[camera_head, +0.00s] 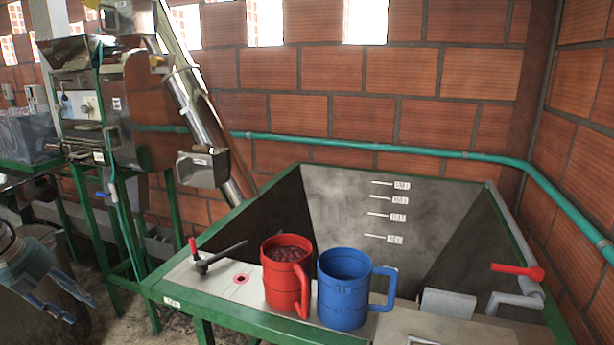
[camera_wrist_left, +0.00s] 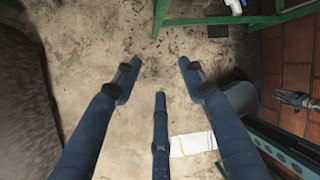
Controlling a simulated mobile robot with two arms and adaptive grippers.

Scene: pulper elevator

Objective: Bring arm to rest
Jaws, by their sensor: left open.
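My left gripper (camera_head: 82,307) is at the lower left edge of the head view, low and apart from the bench. In the left wrist view my left gripper (camera_wrist_left: 157,80) is open, its blue fingers spread over bare floor with nothing between them. My right gripper is not seen in the head view.
A red mug (camera_head: 285,285) with dark contents and a blue mug (camera_head: 343,300) stand on the ledge of a green-framed metal hopper (camera_head: 360,215). A pulper machine (camera_head: 150,105) stands at the left. A white cloth (camera_wrist_left: 193,144) lies on the floor (camera_wrist_left: 190,50).

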